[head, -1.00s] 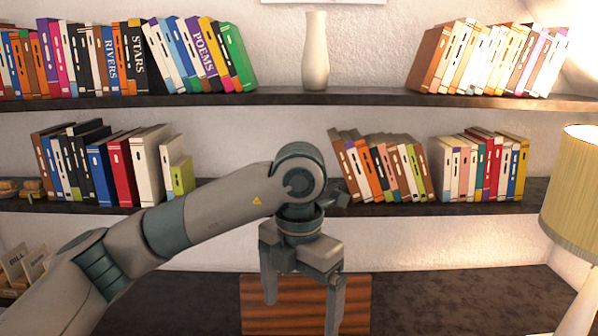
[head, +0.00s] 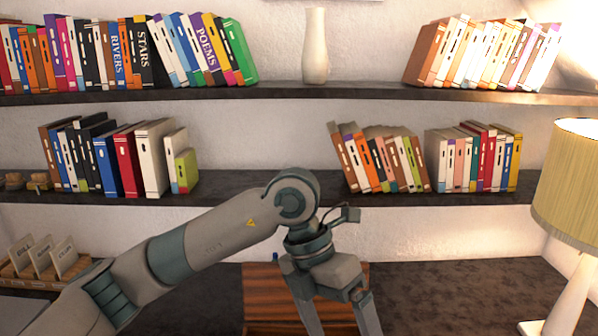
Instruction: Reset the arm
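My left arm comes in from the lower left, and its gripper (head: 338,328) hangs in front of the shelves at the lower middle. The two fingers point down and slightly right and stand apart, with nothing visible between them. The fingertips run to the bottom edge of the view. Behind the gripper, a striped brown wooden object (head: 268,302) stands on the dark surface (head: 440,300), partly hidden by the gripper. My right gripper is out of view.
Two dark shelves, an upper (head: 200,94) and a lower (head: 250,184), hold leaning books. A white vase (head: 315,48) stands on the upper shelf. A lamp (head: 572,185) stands at right. A wooden holder with cards (head: 42,262) is at lower left. The dark surface right of the gripper is clear.

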